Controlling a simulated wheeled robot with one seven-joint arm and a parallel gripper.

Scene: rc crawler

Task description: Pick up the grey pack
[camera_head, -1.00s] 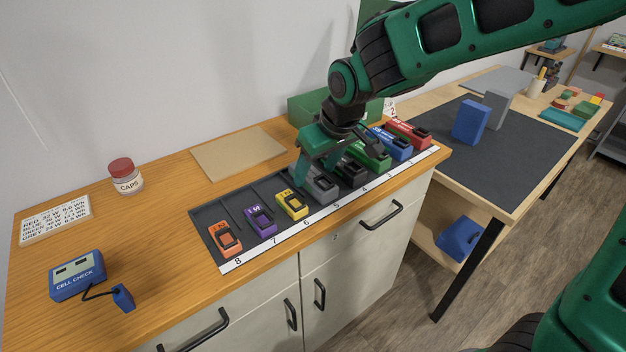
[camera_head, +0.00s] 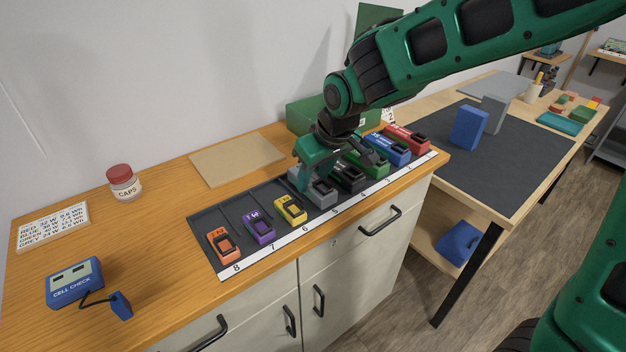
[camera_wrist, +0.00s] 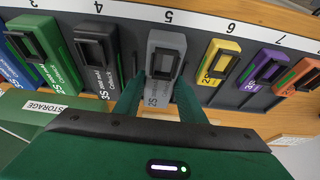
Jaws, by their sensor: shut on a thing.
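The grey pack (camera_head: 322,193) sits in the slot marked 5 of the dark charging rack (camera_head: 205,222). In the wrist view the grey pack (camera_wrist: 163,55) lies between the two green fingers of my gripper (camera_wrist: 158,98). My gripper (camera_head: 312,180) is shut on it from above, and in the head view it hides the pack's rear part. The pack appears still down in its slot; I see no clear gap beneath it.
A black pack (camera_head: 349,178) stands close on the right and a yellow pack (camera_head: 290,209) on the left. Purple (camera_head: 258,226), orange (camera_head: 222,244), green (camera_head: 374,164), blue (camera_head: 392,148) and red (camera_head: 408,138) packs share the rack. A green storage box (camera_head: 300,116) stands behind.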

